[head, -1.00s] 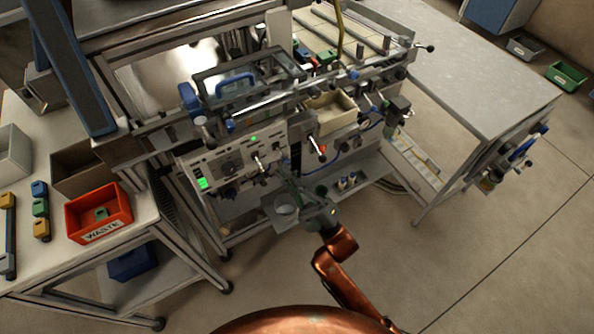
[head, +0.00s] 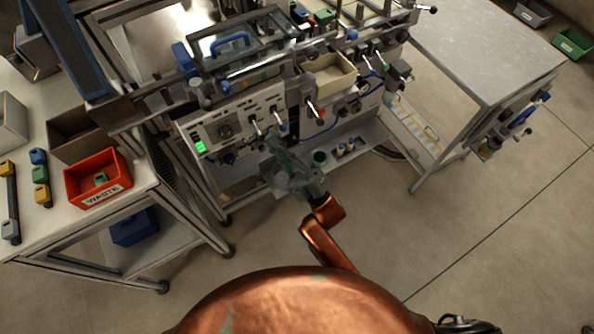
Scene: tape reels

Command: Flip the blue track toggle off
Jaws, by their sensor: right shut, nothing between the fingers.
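The control panel (head: 228,128) on the front of the machine is pale grey, with a dark knob and a lit green display. A row of short levers stands out from it. One lever, which I take for the blue track toggle (head: 282,126), has a small blue tip. A pale-tipped lever (head: 255,126) is left of it and a red-tipped lever (head: 315,110) is right of it. My right gripper (head: 269,138) is shut and empty, with its tips just below and left of the blue-tipped lever. I cannot tell whether they touch. My left gripper is out of view.
A cream bin (head: 328,76) and blue hoses sit right of the panel. A lower shelf (head: 352,135) holds small bottles. A red waste bin (head: 98,181) stands on the left table. Open floor lies at the lower right.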

